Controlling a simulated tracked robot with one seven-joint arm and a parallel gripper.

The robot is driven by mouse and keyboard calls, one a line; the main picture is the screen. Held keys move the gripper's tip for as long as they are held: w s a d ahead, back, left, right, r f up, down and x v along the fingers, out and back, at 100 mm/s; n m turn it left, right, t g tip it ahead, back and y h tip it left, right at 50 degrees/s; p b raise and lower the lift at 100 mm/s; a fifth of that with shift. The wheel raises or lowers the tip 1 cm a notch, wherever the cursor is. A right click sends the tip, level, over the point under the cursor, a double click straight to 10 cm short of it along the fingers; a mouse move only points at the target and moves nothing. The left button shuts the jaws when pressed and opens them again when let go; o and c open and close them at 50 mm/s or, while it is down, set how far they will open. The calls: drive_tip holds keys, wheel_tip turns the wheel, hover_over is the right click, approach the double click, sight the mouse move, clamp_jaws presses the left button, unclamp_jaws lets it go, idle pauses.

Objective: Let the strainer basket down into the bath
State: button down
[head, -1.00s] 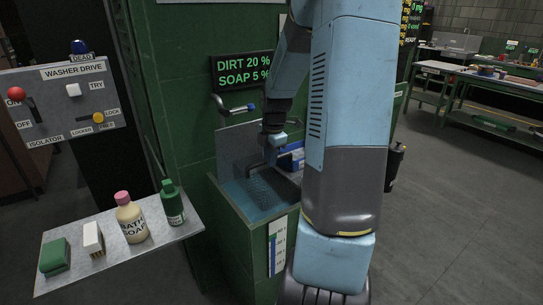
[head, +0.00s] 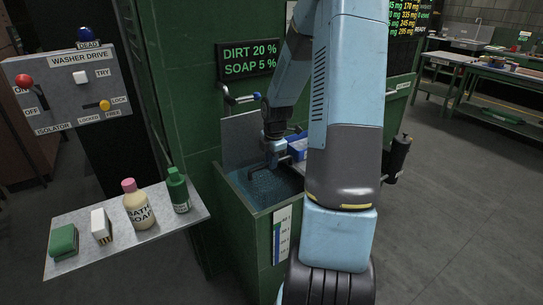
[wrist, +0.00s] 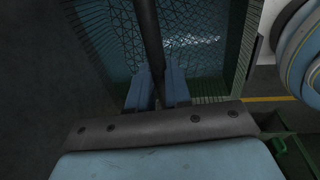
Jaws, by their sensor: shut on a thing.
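The bath (head: 239,199) is an open green tank of blue water in the middle of the head view. My gripper (head: 277,163) is over it, fingers pointing down, shut on the dark handle of the strainer basket (head: 266,187). The basket's wire mesh shows inside the bath walls, low near the water; how deep it sits is hard to tell. In the wrist view, the blue fingers (wrist: 157,84) close on the dark handle bar (wrist: 149,35), with the mesh (wrist: 200,45) and water beyond. My arm hides the bath's right side.
A grey shelf (head: 88,253) at front left holds a soap bottle (head: 138,207), a green bottle (head: 178,191) and sponge-like blocks. A sign (head: 248,60) above the bath reads DIRT 20 %, SOAP 5 %. A blue item (head: 298,149) lies behind my gripper.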

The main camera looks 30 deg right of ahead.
sight(271, 186)
drive_tip(key=shift+w+f, duration=0.1)
drive_tip(key=shift+f, duration=4.7)
drive_tip(key=c, duration=1)
unclamp_jaws()
drive_tip(key=r, duration=0.4)
drive_tip(key=s+r, duration=0.1)
drive_tip(key=r, duration=0.4)
drive_tip(key=s+r, duration=0.1)
drive_tip(key=r, duration=0.3)
drive_tip(key=shift+r, duration=0.25)
